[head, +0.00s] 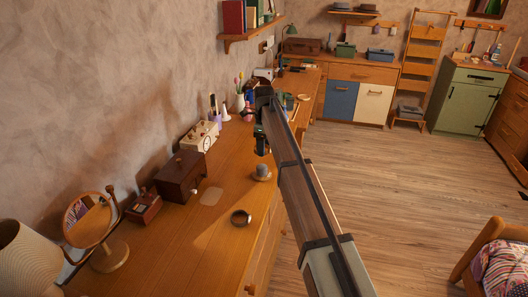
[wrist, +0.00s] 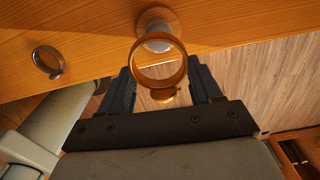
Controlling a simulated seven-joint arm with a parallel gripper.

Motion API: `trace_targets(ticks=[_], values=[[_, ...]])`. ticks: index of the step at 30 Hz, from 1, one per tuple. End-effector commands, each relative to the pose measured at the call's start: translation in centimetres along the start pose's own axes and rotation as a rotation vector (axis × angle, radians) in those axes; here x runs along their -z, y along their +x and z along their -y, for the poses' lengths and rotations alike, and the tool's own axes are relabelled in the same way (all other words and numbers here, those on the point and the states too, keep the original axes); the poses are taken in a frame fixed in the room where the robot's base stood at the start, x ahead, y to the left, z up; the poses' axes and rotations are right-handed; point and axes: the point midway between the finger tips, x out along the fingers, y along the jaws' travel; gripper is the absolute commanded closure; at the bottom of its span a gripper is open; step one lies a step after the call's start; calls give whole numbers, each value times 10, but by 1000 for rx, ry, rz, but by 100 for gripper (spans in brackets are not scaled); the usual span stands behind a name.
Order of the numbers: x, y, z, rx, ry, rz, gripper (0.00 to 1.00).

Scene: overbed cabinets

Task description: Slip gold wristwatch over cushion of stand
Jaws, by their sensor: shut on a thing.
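The gold wristwatch (wrist: 185,66) is a closed ring in the wrist view, its case toward my palm. My gripper (wrist: 160,72) is shut on it, with a dark finger on each side. The watch also shows in the head view (head: 262,147), hanging dark below my gripper (head: 262,132). The stand has a round wooden base (wrist: 171,17) and a pale grey cushion (wrist: 157,34); in the head view its cushion (head: 262,169) is below the watch, apart from it. In the wrist view the ring's far edge overlaps the cushion.
A second, darker watch (head: 241,217) lies on the desk (head: 215,250), left of the stand in the wrist view (wrist: 47,62). A brown wooden box (head: 182,177), a white box (head: 201,136) and a round mirror (head: 88,220) stand along the wall. The desk front is mostly clear.

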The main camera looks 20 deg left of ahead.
Motion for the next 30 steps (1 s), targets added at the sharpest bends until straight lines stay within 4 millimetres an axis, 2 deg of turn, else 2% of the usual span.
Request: trace_targets(ticks=[17, 30], values=[[0, 7, -1, -1, -1, 0, 68], [0, 39, -1, -1, -1, -1, 68]])
